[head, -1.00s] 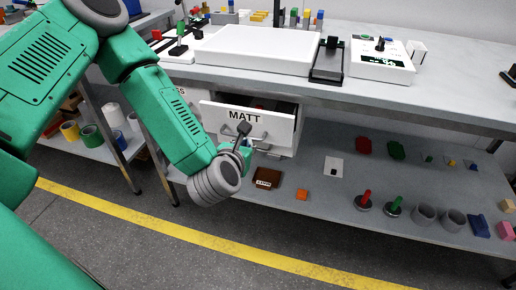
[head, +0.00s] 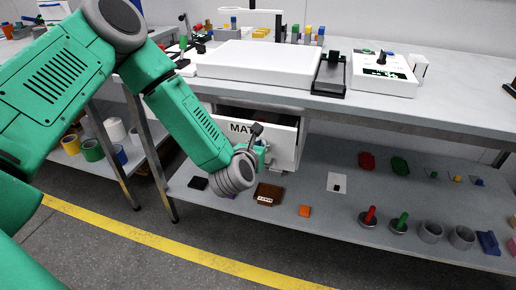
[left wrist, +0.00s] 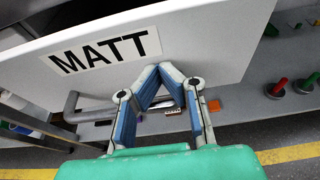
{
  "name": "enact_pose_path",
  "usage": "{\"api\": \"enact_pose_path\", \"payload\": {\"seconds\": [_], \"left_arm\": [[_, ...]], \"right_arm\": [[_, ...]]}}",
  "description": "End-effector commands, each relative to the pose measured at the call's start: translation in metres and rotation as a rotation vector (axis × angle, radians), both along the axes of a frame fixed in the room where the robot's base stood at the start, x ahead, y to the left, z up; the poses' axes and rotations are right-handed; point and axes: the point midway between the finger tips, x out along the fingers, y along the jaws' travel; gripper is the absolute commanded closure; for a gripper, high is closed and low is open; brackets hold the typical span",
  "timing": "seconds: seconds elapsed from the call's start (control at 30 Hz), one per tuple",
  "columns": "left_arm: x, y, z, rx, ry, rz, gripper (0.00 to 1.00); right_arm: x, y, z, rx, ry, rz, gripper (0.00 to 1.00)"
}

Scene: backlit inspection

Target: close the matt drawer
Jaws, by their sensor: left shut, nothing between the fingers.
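The matt drawer's white front panel (head: 284,142) hangs under the bench in the head view, with a dark gap above it, so it stands open. Its MATT label is partly hidden by my left arm in the head view but reads whole in the left wrist view (left wrist: 106,51). A grey bar handle (left wrist: 88,112) runs along the lower front. My left gripper (head: 262,146) is at the drawer's front face. In the left wrist view its blue-padded fingers (left wrist: 161,73) are shut with nothing between them, just below the label. I cannot tell whether they touch the panel.
Above is the bench top (head: 440,99) with a white light panel (head: 258,61) and a black device (head: 331,74). The lower shelf (head: 330,215) holds a brown box (head: 268,194), an orange block (head: 304,211) and red and green handled stamps. A table leg stands left of the drawer.

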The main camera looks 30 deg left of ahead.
Motion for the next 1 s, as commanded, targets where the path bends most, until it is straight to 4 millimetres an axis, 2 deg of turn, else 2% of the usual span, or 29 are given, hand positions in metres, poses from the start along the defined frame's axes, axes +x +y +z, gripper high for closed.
{"api": "enact_pose_path", "payload": {"seconds": [0.27,0.37,0.6,0.7,1.0], "left_arm": [[0.002,0.001,-0.001,0.000,0.000,0.001,1.00],[0.016,0.004,-0.003,0.000,-0.002,0.004,1.00],[0.071,0.017,-0.005,0.000,-0.002,0.003,1.00],[0.084,0.020,-0.004,0.001,0.000,0.003,1.00],[0.092,0.021,0.001,0.001,-0.003,0.001,1.00]], "right_arm": [[0.000,0.000,-0.001,0.000,0.000,0.000,1.00],[0.000,0.000,-0.008,0.000,0.000,0.000,1.00],[0.000,0.000,-0.030,0.000,0.000,0.000,1.00],[0.000,0.000,-0.035,0.000,0.000,0.000,1.00],[0.000,0.000,-0.034,0.000,0.000,0.000,1.00]]}}
